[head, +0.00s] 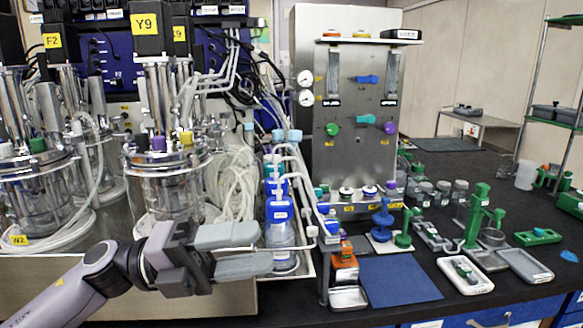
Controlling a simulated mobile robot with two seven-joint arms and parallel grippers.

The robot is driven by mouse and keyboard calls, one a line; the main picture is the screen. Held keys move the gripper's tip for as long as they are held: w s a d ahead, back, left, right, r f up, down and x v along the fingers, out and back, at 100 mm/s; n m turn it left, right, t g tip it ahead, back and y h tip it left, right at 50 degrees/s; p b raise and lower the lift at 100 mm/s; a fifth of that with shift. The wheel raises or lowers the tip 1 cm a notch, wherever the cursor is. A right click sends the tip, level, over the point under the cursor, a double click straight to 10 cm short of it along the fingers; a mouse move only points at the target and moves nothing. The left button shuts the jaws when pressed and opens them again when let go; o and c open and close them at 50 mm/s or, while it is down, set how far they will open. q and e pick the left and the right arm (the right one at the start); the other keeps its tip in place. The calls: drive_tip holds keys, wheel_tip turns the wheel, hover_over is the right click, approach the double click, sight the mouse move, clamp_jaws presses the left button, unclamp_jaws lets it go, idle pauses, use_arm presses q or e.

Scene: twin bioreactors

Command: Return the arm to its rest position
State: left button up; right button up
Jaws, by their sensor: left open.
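My left arm comes in from the lower left. Its gripper (264,248) points right, its two grey fingers apart with nothing seen between them. The fingers are in front of the bench edge and overlap the blue-labelled bottle (280,240) in the picture; I cannot tell the gap in depth. My right gripper is not in view.
Glass bioreactors (168,190) with tubing stand behind my arm. A steel panel (350,130) with gauges and valves rises behind the bench. A blue mat (400,280), green stands (475,215) and white trays (465,275) lie to the right.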

use_arm(q)
drive_tip(key=w+a+f+n+t+y, duration=0.2)
drive_tip(key=a+f+n+t+y, duration=0.25)
drive_tip(key=f+n+t, duration=0.75)
drive_tip(key=w+a+f+n+t+y, duration=0.1)
drive_tip(key=a+f+n+t+y, duration=0.2)
drive_tip(key=f+n+t+y, duration=0.85)
drive_tip(key=s+a+f+n+g+y, duration=0.1)
drive_tip(key=s+a+f+n+g, duration=0.2)
drive_tip(key=s+f+n+g, duration=0.3)
drive_tip(key=s+a+f+n+g+y, duration=0.1)
drive_tip(key=s+a+f+n+g, duration=0.3)
drive_tip(key=s+f, duration=0.6)
wheel_tip(320, 180, down, 4)
drive_tip(key=n+g, duration=0.2)
drive_tip(key=n, duration=0.1)
drive_tip(key=shift+s+r, duration=0.15)
drive_tip(key=shift+s, duration=0.05)
drive_tip(key=shift+c, duration=0.2)
